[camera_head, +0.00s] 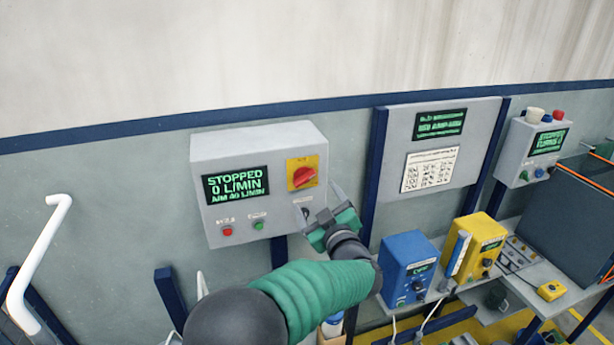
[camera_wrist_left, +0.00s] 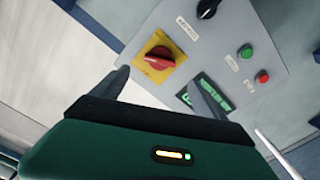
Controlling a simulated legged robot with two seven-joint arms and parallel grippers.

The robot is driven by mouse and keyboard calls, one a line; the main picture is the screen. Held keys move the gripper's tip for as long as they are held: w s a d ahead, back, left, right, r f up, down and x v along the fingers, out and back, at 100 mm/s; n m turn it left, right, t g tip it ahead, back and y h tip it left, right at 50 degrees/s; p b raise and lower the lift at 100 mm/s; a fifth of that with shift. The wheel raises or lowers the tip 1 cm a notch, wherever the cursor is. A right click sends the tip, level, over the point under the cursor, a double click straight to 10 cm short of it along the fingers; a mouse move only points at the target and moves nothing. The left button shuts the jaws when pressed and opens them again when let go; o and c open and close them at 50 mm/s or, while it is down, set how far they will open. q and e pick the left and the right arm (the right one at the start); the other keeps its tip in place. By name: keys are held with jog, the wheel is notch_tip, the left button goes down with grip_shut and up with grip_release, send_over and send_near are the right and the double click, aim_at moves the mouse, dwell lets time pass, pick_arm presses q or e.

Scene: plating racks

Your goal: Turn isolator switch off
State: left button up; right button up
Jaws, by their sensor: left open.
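The isolator switch (camera_head: 304,176) is a red rotary knob on a yellow plate, at the upper right of a grey control box's front. The box's display (camera_head: 236,186) reads STOPPED, 0 L/MIN. My left gripper (camera_head: 320,208) is open and empty, just below and right of the switch, apart from it in the picture. In the left wrist view the red knob (camera_wrist_left: 160,58) shows beyond and between the two fingertips (camera_wrist_left: 162,84), its bar lying roughly across the picture. A dark knob (camera_wrist_left: 207,8) sits near it. My right gripper is not in view.
Red (camera_head: 227,231) and green (camera_head: 258,225) buttons sit low on the box. A blue box (camera_head: 405,268) and a yellow box (camera_head: 474,250) stand on a bench to the right. A white pipe (camera_head: 38,262) is at the left. The wall in front of the switch is clear.

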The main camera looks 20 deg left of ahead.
aim_at(305, 180)
pick_arm(q)
jog(key=p+x, duration=0.3)
jog(key=x, duration=0.6)
jog(key=shift+w+d+f, duration=0.1)
jog(key=shift+w, duration=0.15)
jog(key=shift+w+a, duration=0.15)
jog(key=shift+a, duration=0.15)
jog(key=shift+c, duration=0.3)
